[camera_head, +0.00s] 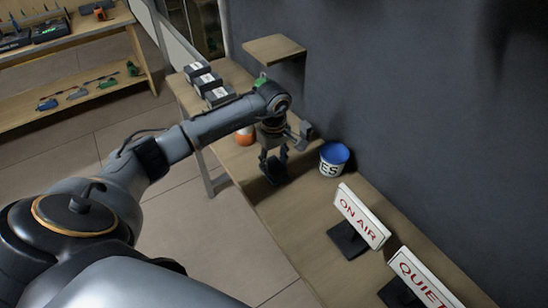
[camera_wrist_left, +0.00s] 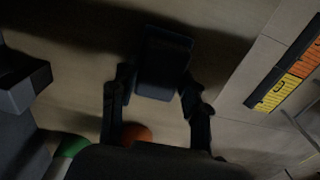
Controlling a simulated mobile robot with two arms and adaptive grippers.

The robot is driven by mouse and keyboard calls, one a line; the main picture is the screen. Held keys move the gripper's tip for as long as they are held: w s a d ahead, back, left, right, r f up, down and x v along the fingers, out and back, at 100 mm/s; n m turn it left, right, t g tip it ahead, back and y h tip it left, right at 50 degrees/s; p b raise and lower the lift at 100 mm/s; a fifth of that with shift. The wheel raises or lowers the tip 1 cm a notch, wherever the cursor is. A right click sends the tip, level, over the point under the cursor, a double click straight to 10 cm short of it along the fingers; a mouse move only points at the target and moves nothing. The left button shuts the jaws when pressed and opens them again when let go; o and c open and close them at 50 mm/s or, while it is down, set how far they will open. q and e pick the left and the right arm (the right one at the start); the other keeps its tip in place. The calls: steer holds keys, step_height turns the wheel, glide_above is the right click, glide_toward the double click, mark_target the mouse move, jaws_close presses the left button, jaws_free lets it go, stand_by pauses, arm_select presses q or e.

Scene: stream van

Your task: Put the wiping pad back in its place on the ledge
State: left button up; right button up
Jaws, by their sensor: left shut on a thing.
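My left gripper (camera_head: 273,163) reaches over the wooden ledge (camera_head: 302,215) that runs along the dark wall, pointing down. It is shut on a dark, blocky wiping pad (camera_head: 274,174). In the left wrist view the pad (camera_wrist_left: 164,62) shows as a dark blue-black block between the fingertips (camera_wrist_left: 158,92). The pad is low over the wood; I cannot tell whether it touches it. Its marked place cannot be made out. My right gripper is not in view.
A blue-and-white tub (camera_head: 334,159) stands right of the gripper. An orange object (camera_head: 245,136) is behind it. An ON AIR sign (camera_head: 362,214) and a QUIET sign (camera_head: 422,278) stand nearer. Dark boxes (camera_head: 207,83) sit farther back, left of a small shelf (camera_head: 273,47).

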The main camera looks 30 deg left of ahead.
mark_target(274, 164)
arm_select(q)
steer(key=shift+f, duration=0.15)
steer(key=o, duration=1)
steer(key=shift+r, duration=0.3)
step_height(274, 164, up, 12)
steer(key=b, duration=0.4)
steer(key=shift+f+b, duration=0.1)
steer(key=shift+b, duration=0.3)
